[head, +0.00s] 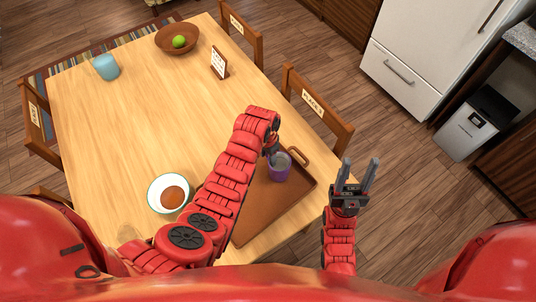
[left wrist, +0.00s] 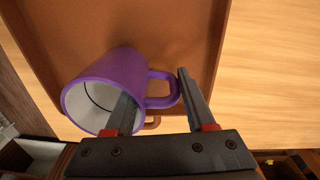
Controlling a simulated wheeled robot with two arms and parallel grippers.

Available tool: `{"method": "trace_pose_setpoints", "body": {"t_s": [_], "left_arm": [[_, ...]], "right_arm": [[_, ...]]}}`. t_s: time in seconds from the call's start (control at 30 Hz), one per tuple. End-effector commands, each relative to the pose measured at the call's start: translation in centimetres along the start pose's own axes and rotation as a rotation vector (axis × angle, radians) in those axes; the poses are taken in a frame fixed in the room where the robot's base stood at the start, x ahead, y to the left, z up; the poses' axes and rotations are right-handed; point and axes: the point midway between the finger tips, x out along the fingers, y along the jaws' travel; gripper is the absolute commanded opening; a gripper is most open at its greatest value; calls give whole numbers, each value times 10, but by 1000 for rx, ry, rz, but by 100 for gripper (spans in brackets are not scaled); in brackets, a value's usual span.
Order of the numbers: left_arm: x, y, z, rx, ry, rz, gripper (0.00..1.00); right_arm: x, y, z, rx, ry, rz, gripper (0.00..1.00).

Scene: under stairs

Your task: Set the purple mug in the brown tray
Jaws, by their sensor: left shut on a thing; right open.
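The purple mug (head: 279,172) is over the far part of the brown tray (head: 258,212), on the table's near right side. My left gripper (head: 273,150) is shut on the mug. In the left wrist view, the purple mug (left wrist: 118,72) is tilted in the picture, its white inside showing. One finger of the left gripper (left wrist: 156,98) is at the mug's opening and the other is beyond the handle. The brown tray (left wrist: 185,30) lies behind the mug; I cannot tell whether they touch. My right gripper (head: 358,176) is open and empty, right of the tray.
A white bowl (head: 157,187) with a brown round thing stands left of my left arm. A blue cup (head: 106,67), a brown bowl (head: 168,43) with a green fruit and a small sign (head: 219,63) stand farther back. Chairs (head: 318,107) line the table's right side. The table's middle is clear.

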Motion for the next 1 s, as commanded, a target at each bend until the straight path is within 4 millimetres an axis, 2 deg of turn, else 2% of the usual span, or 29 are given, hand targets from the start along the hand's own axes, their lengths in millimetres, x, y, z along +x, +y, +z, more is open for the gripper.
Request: {"method": "trace_pose_setpoints", "body": {"t_s": [0.27,0.3,0.43,0.83,1.0], "left_arm": [[5,0,0,0,0,1,0],[3,0,0,0,0,1,62],[3,0,0,0,0,1,85],[-1,0,0,0,-1,0,85],[-18,0,-1,0,3,-1,85]], "right_arm": [[-5,0,1,0,0,0,50],[-4,0,1,0,0,0,50],[-3,0,0,0,0,0,50],[-2,0,0,0,0,0,50],[-10,0,2,0,0,0,50]]}}
